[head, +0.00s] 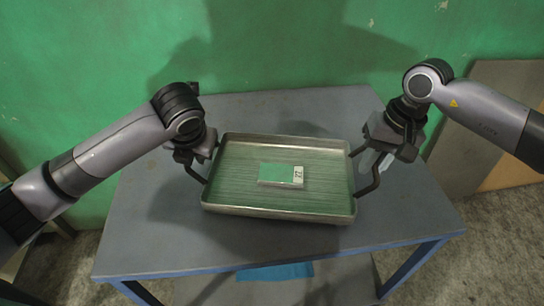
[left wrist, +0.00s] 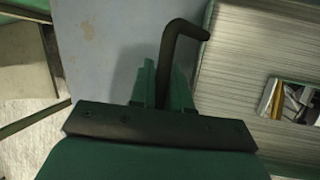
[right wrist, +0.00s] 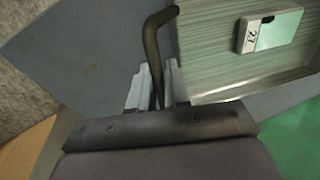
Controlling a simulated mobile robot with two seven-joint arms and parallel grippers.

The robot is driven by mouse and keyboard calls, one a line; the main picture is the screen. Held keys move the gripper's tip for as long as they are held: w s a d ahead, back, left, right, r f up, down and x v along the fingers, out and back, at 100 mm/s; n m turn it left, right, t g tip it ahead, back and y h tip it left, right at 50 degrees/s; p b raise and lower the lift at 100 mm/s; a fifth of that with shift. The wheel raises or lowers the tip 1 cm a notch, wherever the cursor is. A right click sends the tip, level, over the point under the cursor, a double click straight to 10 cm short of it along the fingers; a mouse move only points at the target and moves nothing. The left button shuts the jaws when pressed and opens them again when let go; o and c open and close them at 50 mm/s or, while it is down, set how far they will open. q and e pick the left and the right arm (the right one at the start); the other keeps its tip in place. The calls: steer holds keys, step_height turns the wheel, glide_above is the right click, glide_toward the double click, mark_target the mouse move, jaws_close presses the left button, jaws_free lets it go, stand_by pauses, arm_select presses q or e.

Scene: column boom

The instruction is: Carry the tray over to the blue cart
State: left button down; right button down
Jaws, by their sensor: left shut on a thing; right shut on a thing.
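The metal tray (head: 280,213) with a ribbed floor is at the middle of a grey-topped table, and I cannot tell whether it touches the top. A small box (head: 276,174) marked 27 lies in it. My left gripper (head: 196,160) is shut on the tray's left handle, a dark bent bar that also shows in the left wrist view (left wrist: 182,35). My right gripper (head: 374,158) is shut on the right handle, which also shows in the right wrist view (right wrist: 152,45). No blue cart is clearly identifiable apart from this blue-legged table.
The table (head: 150,235) has blue legs and free room around the tray. A blue piece (head: 275,272) shows low beneath its front edge. A green wall (head: 270,50) stands behind. Brown panels (head: 490,120) lean at the right.

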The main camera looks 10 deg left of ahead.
arm_select(q)
steer(key=shift+f, duration=0.25)
arm_select(e)
steer(key=shift+f, duration=0.25)
